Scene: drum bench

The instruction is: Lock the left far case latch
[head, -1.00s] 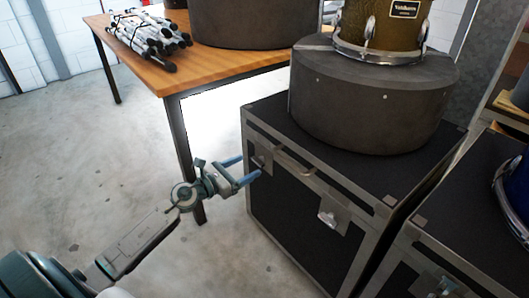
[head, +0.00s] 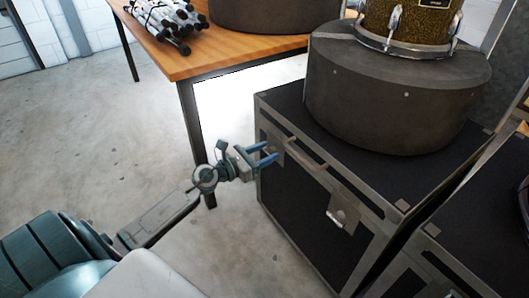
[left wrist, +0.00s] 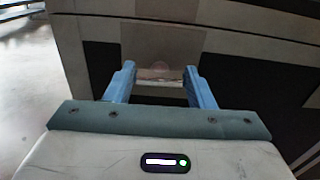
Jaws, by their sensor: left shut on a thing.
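The black case (head: 300,200) with metal edges stands on the floor at centre right. Its far latch plate (head: 273,138) is on the left end of the front face, and it also shows in the left wrist view (left wrist: 165,48). My left gripper (head: 272,153) is at that far latch, its two blue fingers pointing at the case front. The exact turn of the latch is hard to tell. My right gripper is not in view.
A handle (head: 305,152) and a second latch (head: 337,216) lie farther right on the case front. A round dark drum case (head: 395,95) with a drum (head: 410,20) sits on top. A wooden table (head: 235,55) stands behind; another case (head: 440,255) is at right.

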